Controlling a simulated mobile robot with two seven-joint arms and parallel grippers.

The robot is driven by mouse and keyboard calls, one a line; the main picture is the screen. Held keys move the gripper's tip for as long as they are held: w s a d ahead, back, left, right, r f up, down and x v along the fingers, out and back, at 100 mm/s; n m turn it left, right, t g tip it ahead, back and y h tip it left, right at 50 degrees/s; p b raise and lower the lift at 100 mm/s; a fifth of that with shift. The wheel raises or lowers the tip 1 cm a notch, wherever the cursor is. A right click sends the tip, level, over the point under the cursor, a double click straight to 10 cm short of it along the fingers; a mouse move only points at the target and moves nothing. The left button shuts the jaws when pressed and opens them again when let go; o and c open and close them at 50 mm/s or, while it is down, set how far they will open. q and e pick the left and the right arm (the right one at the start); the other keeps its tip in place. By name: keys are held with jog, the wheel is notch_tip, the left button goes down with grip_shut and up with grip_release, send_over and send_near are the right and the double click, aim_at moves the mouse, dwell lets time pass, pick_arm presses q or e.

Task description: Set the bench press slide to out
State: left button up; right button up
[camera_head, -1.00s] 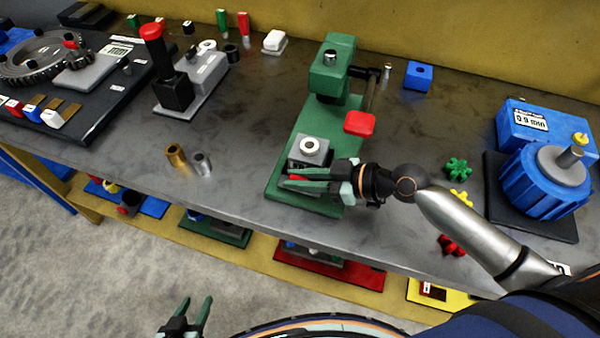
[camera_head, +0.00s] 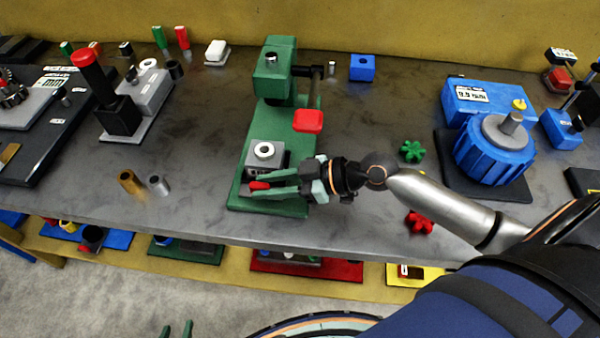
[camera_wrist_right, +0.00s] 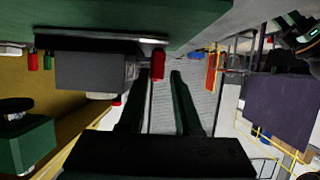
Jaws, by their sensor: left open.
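The green bench press (camera_head: 275,80) stands on the bench, with a red pad (camera_head: 308,121) on its lever. Its grey slide block (camera_head: 252,160), topped by a pale ring (camera_head: 264,150), sits on the green base in front of the column. A red knob (camera_head: 260,185) is on the slide's front side. My right gripper (camera_head: 256,187) reaches in from the right with its fingers apart around this knob. In the right wrist view, the knob (camera_wrist_right: 158,64) shows between the spread fingertips, with a gap on the right. My left gripper (camera_head: 177,330) is open at the bottom edge, away from the bench.
A brass cylinder (camera_head: 130,182) and a grey cylinder (camera_head: 158,185) stand left of the press base. A blue ribbed drum (camera_head: 492,150) is at right. Green (camera_head: 412,151) and red (camera_head: 420,222) gears lie near my right arm. The bench's front edge is close below the press.

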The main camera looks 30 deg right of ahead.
jog(key=b+v, duration=0.2)
jog(key=v, duration=0.6)
jog(key=shift+s+d+f, duration=0.1)
jog(key=shift+s, duration=0.05)
pick_arm(q)
jog(key=shift+f, duration=1.15)
pick_arm(e)
jog(key=shift+v, duration=1.15)
